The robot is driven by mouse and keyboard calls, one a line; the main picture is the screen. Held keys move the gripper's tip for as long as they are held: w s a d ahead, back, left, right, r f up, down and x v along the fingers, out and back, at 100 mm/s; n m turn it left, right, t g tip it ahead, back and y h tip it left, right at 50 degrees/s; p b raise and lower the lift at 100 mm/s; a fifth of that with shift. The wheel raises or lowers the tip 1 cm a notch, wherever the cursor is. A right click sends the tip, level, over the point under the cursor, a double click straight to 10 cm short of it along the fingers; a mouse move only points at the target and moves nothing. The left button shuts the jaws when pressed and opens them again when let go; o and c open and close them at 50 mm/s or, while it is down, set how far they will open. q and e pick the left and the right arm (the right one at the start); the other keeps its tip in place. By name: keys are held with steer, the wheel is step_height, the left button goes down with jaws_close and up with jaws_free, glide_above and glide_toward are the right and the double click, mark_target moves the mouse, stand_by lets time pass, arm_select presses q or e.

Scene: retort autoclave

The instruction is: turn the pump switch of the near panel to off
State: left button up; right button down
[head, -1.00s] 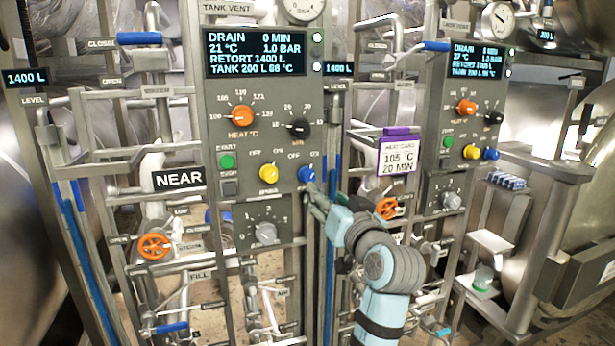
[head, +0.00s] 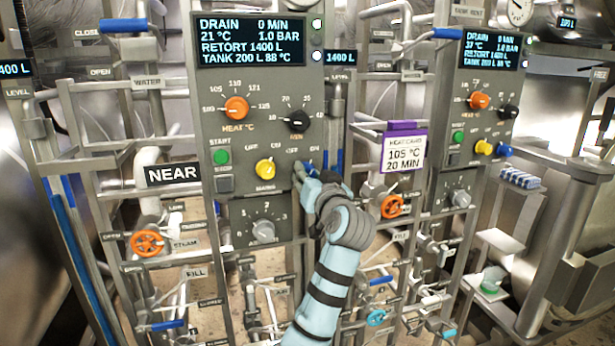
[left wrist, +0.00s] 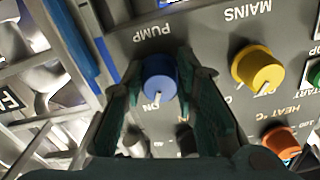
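The near panel (head: 225,120) carries the blue pump switch (head: 312,169) at its right side. In the left wrist view the pump switch (left wrist: 160,72) shows upside down, with its white pointer towards the ON label. My left gripper (head: 306,172) reaches it from below right in the head view. In the left wrist view its two dark fingers (left wrist: 160,80) lie on either side of the knob, close against it, and it looks shut on the knob. The fingers partly cover the knob in the head view. My right gripper is in neither view.
The yellow mains switch (head: 265,169) is just left of the pump switch. An orange heat knob (head: 236,108) and a black knob (head: 295,123) sit above, and a grey selector (head: 264,231) below. A purple-topped card (head: 404,150) and the far panel (head: 470,130) stand to the right.

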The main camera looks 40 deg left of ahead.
arm_select(q)
jaws_close()
steer(key=n+b, duration=0.2)
steer(key=shift+f+n+b, duration=0.2)
steer(key=shift+n+b, duration=0.1)
steer(key=n+b, duration=0.2)
steer(key=shift+n, duration=0.3)
steer(key=n+b, duration=0.3)
steer(key=n, duration=0.1)
steer(key=shift+w+d, duration=0.1)
steer(key=shift+r+n+b, duration=0.2)
steer(key=shift+n+b, duration=0.65)
steer(key=shift+n, duration=0.55)
